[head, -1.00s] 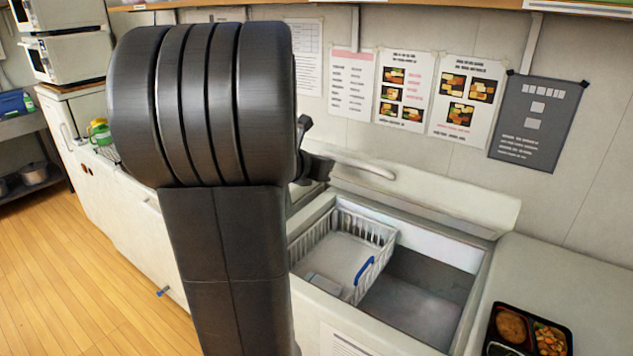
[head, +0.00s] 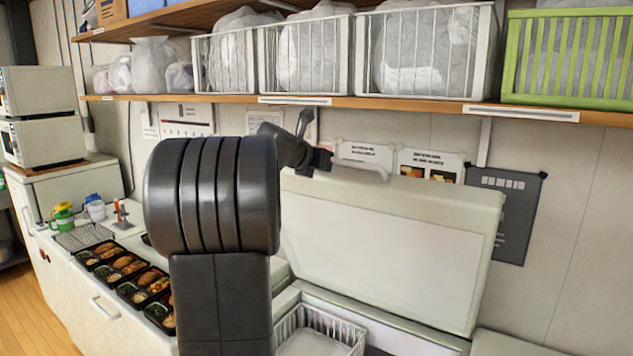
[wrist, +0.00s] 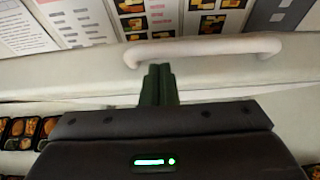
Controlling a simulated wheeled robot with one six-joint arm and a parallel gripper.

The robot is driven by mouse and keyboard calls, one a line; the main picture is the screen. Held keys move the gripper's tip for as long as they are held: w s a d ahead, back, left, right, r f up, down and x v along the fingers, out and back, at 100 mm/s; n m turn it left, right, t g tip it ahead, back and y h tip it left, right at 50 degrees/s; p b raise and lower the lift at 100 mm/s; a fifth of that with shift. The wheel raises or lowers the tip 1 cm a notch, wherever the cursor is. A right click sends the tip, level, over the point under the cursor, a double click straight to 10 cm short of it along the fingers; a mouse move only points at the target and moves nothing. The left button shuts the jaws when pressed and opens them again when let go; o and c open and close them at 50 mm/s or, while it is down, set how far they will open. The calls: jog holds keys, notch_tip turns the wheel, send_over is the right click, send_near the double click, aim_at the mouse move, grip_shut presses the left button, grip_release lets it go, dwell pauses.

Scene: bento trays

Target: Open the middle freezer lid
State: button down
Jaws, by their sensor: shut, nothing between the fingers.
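The middle freezer lid (head: 400,245) stands raised and steeply tilted in the head view, its pale inner face towards me. Its white bar handle (head: 362,170) shows at the top edge, and also in the wrist view (wrist: 205,48). My gripper (head: 325,160) is at the left end of this handle. In the wrist view my gripper (wrist: 160,70) has its dark fingers together, empty, just below the handle; I cannot tell if they touch it or the lid. Below the lid the freezer is open, with a white wire basket (head: 318,325) inside. My arm hides part of the freezer's left side.
A wooden shelf (head: 400,103) with white baskets and a green crate (head: 570,55) runs above the lid. Several filled bento trays (head: 130,270) lie on the white top at left. Papers and a grey poster (head: 505,210) hang on the wall behind.

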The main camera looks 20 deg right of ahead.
jog(key=shift+w+d+r, duration=0.4)
jog(key=shift+w+d, duration=0.1)
jog(key=shift+d, duration=0.1)
jog(key=shift+w+d+r, duration=0.35)
jog(key=shift+w+d, duration=0.15)
jog(key=shift+d, duration=0.05)
jog(key=shift+f, duration=0.1)
